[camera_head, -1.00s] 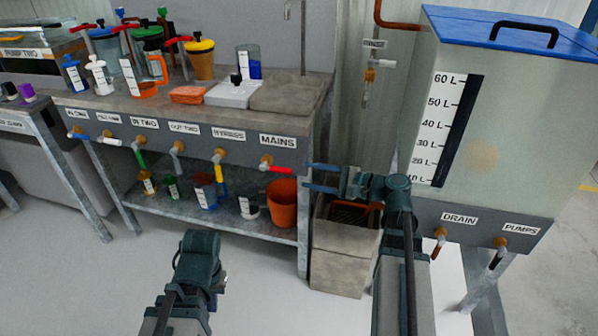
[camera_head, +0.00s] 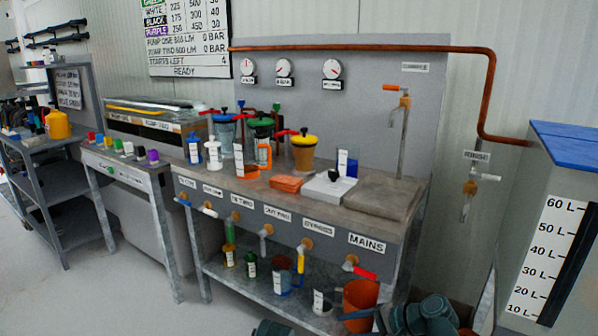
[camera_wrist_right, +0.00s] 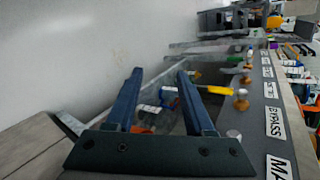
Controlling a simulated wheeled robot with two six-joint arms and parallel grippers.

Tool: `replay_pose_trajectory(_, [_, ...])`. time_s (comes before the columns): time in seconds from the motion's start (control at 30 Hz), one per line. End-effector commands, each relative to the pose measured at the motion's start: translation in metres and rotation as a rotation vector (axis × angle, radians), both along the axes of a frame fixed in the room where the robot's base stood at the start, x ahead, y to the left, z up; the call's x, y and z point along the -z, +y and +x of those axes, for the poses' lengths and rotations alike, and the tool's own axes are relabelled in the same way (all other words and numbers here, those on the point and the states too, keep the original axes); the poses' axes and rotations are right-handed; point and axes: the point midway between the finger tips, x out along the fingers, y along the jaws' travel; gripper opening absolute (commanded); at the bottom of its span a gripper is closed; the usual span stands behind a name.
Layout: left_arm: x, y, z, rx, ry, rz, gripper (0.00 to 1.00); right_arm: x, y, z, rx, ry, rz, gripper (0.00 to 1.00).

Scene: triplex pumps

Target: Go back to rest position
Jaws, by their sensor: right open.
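My right gripper (camera_wrist_right: 160,73) is open, its two dark blue fingers apart with nothing held between them. In the head view its fingers (camera_head: 362,313) show at the bottom edge, in front of the orange bucket under the bench. The right wrist view looks along the bench front with its labels and taps, tilted on its side. Only a dark piece of my left arm shows at the bottom edge of the head view. My left gripper is out of the frame.
An orange bucket (camera_head: 361,298) stands on the shelf below. A blue-lidded tank (camera_head: 555,215) is at right. The floor at left front is clear.

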Motion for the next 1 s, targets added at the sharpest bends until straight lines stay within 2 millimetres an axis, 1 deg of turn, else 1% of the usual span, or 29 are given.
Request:
replay_pose_trajectory(0.03, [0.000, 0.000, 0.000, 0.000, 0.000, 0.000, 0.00, 0.017, 0.026, -0.016, -0.107, 0.008, -0.101, 0.53])
replay_pose_trajectory(0.1, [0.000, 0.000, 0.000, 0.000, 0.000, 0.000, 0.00, 0.039, 0.048, -0.035, -0.244, 0.014, -0.247, 0.53])
replay_pose_trajectory(0.2, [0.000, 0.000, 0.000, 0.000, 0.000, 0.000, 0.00, 0.065, 0.070, -0.062, -0.442, 0.012, -0.449, 0.53])
replay_pose_trajectory(0.33, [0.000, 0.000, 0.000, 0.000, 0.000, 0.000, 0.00, 0.086, 0.082, -0.091, -0.664, 0.002, -0.675, 0.53])
replay_pose_trajectory(0.5, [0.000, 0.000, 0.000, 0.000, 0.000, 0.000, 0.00, 0.097, 0.086, -0.113, -0.878, -0.015, -0.898, 0.53])
replay_pose_trajectory(0.67, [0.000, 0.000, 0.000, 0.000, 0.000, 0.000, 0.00, 0.098, 0.086, -0.126, -1.040, -0.033, -1.074, 0.53])
replay_pose_trajectory(0.73, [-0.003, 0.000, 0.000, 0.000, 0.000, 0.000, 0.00, 0.093, 0.085, -0.130, -1.099, -0.041, -1.141, 0.53])
replay_pose_trajectory(0.77, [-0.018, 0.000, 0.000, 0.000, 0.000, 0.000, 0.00, 0.079, 0.083, -0.128, -1.088, -0.037, -1.133, 0.53])
replay_pose_trajectory(0.8, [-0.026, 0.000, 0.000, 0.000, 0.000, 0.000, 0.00, 0.071, 0.083, -0.127, -1.083, -0.035, -1.129, 0.53])
replay_pose_trajectory(0.97, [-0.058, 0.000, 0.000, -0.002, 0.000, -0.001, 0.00, 0.039, 0.083, -0.127, -1.080, -0.035, -1.126, 0.53])
replay_pose_trajectory(1.0, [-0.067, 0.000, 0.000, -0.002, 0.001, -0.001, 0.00, 0.029, 0.083, -0.127, -1.079, -0.035, -1.126, 0.53])
